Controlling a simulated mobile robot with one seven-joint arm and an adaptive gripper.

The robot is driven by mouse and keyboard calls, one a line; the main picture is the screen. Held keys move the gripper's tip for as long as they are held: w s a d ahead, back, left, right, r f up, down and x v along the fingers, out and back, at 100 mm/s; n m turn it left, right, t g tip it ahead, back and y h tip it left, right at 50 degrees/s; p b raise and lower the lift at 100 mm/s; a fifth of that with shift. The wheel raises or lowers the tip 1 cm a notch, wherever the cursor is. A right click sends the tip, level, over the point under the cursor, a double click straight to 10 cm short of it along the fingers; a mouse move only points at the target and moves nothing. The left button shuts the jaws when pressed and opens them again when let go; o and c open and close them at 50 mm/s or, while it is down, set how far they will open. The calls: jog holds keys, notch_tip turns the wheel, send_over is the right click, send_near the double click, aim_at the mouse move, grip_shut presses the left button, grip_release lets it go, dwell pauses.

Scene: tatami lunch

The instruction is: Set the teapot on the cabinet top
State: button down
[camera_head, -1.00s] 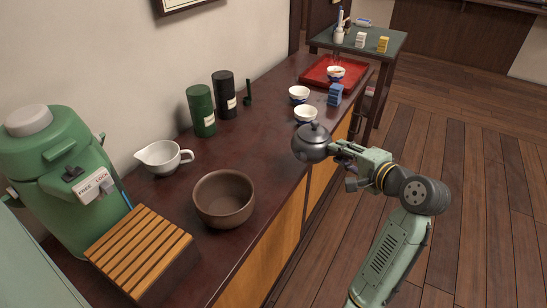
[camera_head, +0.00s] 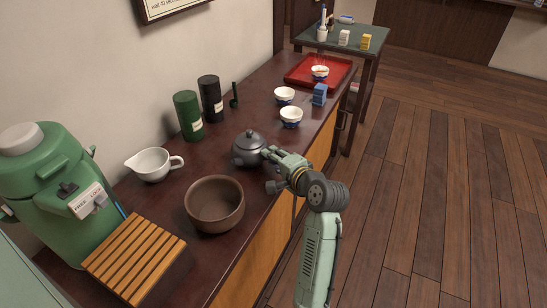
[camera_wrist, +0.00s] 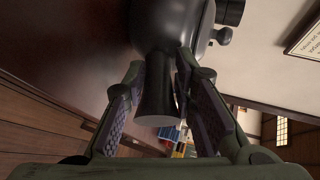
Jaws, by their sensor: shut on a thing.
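The dark grey teapot (camera_head: 249,149) is at the end of my gripper (camera_head: 270,156), upright over the cabinet top (camera_head: 166,206). In the wrist view, my gripper (camera_wrist: 170,95) is shut around the teapot's handle (camera_wrist: 157,101), with a finger on each side. The teapot's body (camera_wrist: 168,20) shows beyond the fingers. The teapot is behind the brown bowl and right of the white spouted cup. I cannot tell whether its base touches the cabinet top or hangs just above it.
A brown bowl (camera_head: 215,204), white spouted cup (camera_head: 152,164), green canister (camera_head: 188,116) and black canister (camera_head: 210,99) surround the teapot's area. White bowls (camera_head: 291,117), a blue box (camera_head: 320,94) and a red tray (camera_head: 299,78) stand farther back. A slatted wooden box (camera_head: 134,258) and green dispenser (camera_head: 52,190) are at left.

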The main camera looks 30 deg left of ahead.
jog(key=shift+f, duration=0.15)
jog(key=c, duration=1.3)
grip_release()
jog(key=shift+f, duration=0.1)
